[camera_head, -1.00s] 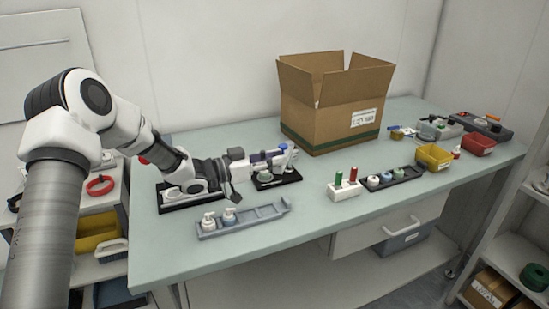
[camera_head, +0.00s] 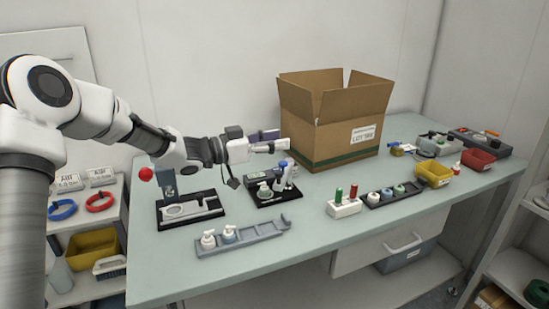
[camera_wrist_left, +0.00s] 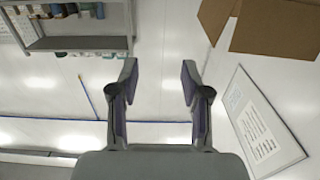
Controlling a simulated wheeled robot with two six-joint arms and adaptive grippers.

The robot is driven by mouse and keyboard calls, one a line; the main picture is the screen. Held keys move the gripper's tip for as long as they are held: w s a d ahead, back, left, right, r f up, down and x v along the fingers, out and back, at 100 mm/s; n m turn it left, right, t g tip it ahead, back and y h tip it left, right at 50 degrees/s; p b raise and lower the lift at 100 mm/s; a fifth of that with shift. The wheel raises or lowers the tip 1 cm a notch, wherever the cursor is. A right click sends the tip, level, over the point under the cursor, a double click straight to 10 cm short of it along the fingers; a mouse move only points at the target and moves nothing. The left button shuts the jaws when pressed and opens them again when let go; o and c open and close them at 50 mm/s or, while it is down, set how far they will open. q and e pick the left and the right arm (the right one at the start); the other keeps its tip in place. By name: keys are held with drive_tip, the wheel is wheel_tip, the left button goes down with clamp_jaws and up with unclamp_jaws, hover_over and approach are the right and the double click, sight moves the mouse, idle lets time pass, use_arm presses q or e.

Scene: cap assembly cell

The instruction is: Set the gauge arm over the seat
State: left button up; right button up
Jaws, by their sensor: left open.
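A small fixture on a black base (camera_head: 268,202) stands mid-table, left of the cardboard box. On it sits a round pale-green part (camera_head: 264,190), and upright white-and-blue pieces (camera_head: 283,172) stand at its right. I cannot tell which of these are the gauge arm and the seat. My left gripper (camera_head: 275,141) is open and empty, pointing right above and behind this fixture, apart from it. Its spread fingers also show in the left wrist view (camera_wrist_left: 158,83), with nothing between them. My right gripper is not in view.
A black-based press with a red ball knob (camera_head: 146,174) stands at left. A grey tray (camera_head: 262,234) with two small bottles lies in front. The open cardboard box (camera_head: 335,140) stands close to the right of my gripper. Several bins and holders fill the right side.

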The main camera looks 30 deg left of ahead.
use_arm(q)
drive_tip(key=c, duration=0.7)
drive_tip(key=shift+m, duration=0.7)
clamp_jaws()
drive_tip(key=s+f+m+t+y+b, duration=0.1)
drive_tip(key=s+f+m+b, duration=0.1)
drive_tip(key=s+f+m, duration=1.1)
drive_tip(key=w+d+r+m+p, duration=0.1)
drive_tip(key=w+d+r+m, duration=0.1)
drive_tip(key=w, duration=0.9)
drive_tip(key=shift+w+r, duration=0.25)
drive_tip(key=shift+r, duration=0.3)
